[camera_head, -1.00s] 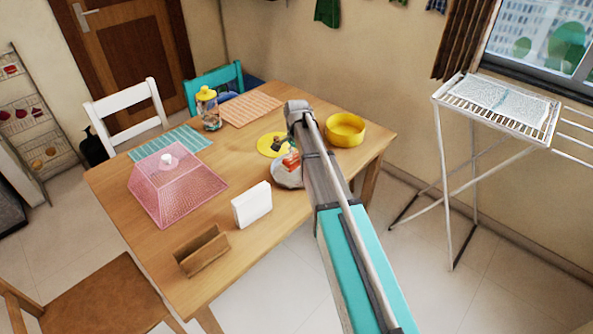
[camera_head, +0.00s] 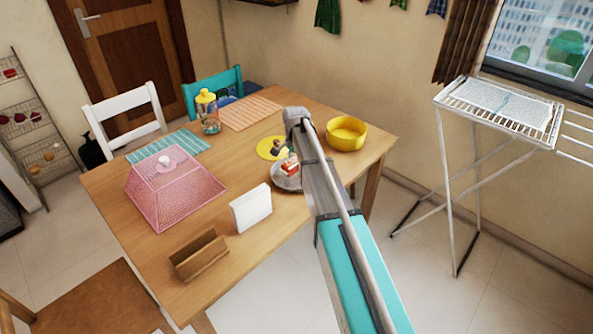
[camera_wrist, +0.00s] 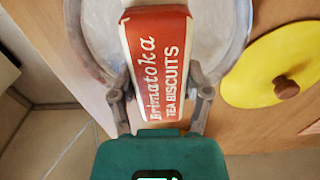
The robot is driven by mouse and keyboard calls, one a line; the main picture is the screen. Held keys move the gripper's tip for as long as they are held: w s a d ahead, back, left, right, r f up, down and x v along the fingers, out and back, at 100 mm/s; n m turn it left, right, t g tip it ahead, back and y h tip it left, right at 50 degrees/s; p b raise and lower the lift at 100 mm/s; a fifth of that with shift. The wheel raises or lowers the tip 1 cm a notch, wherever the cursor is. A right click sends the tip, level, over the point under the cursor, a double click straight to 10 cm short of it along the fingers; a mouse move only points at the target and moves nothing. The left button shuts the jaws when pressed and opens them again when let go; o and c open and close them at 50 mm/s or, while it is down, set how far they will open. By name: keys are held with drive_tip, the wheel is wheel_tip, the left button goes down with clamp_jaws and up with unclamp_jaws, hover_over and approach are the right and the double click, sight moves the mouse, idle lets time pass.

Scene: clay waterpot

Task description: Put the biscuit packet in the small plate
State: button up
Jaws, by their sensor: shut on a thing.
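The red and white biscuit packet (camera_wrist: 157,62) is between the fingers of my gripper (camera_wrist: 160,98) in the wrist view. The gripper is shut on it. A small round grey plate (camera_wrist: 99,25) lies below the packet, and the packet covers its middle. I cannot tell whether the packet touches the plate. In the head view the packet (camera_head: 290,167) shows over the plate (camera_head: 283,183), beside my arm, which hides part of both. The gripper's fingers are hard to make out there.
A yellow lid with a brown knob (camera_wrist: 270,68) lies right of the plate. On the table (camera_head: 265,240) stand a yellow pot (camera_head: 346,134), a white napkin holder (camera_head: 251,208), a brown wooden holder (camera_head: 199,256), a pink mesh cover (camera_head: 175,188) and a yellow-topped jar (camera_head: 207,111).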

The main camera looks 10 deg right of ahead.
sight(296, 168)
drive_tip(key=shift+f+b, duration=1.15)
drive_tip(key=shift+f, duration=0.35)
drive_tip(key=shift+f, duration=0.2)
drive_tip(key=o, duration=1.2)
drive_tip(key=shift+r, duration=0.1)
drive_tip(key=shift+r, duration=0.15)
wheel_tip(296, 168, up, 12)
drive_tip(key=p, duration=1.2)
drive_tip(key=s+n, duration=0.3)
drive_tip(key=s, duration=0.6)
drive_tip(key=s+n, duration=0.4)
drive_tip(key=s, duration=0.6)
drive_tip(key=s+n, duration=0.4)
drive_tip(key=s, duration=0.6)
drive_tip(key=shift+s+d, duration=0.2)
